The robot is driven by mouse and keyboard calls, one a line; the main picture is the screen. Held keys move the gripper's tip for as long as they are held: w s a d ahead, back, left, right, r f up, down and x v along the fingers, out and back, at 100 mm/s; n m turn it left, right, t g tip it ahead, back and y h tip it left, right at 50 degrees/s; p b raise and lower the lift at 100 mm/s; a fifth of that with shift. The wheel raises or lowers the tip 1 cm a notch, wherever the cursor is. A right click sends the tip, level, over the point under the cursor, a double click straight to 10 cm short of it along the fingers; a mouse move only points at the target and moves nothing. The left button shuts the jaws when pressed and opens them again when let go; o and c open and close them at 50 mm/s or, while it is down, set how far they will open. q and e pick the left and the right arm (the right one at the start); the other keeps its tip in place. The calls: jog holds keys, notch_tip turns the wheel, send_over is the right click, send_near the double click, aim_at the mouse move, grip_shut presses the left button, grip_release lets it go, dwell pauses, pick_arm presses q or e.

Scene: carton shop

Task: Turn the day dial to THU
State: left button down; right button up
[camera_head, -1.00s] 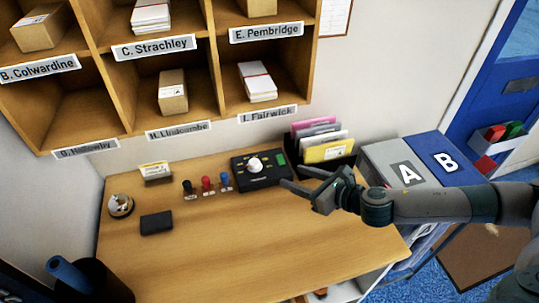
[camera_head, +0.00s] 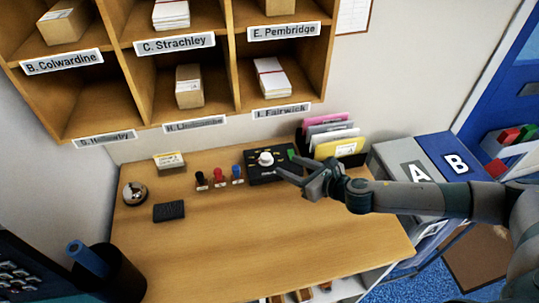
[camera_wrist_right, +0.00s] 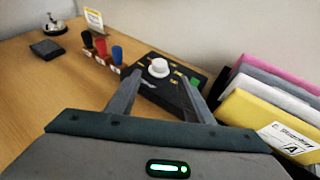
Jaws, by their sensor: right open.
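The day dial is a white round knob (camera_head: 266,159) on a black box (camera_head: 258,178) with yellow marks and a green patch, at the back of the wooden desk. It also shows in the right wrist view as a white knob (camera_wrist_right: 158,68) beyond the fingertips. The lettering around it is too small to read. My right gripper (camera_head: 288,176) is open and empty, just right of and in front of the knob, apart from it. In the right wrist view its two fingers (camera_wrist_right: 160,88) frame the box. My left gripper is not in view.
Black, red and blue stamps (camera_head: 219,176) stand left of the box. A rack of coloured envelopes (camera_head: 340,148) stands close on its right. A bell (camera_head: 134,194), dark pad (camera_head: 169,211) and card holder (camera_head: 169,161) sit further left. The desk's front (camera_head: 250,235) is clear.

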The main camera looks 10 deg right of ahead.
aim_at(266, 156)
jog(key=p+x, duration=0.2)
jog(key=x, duration=0.9)
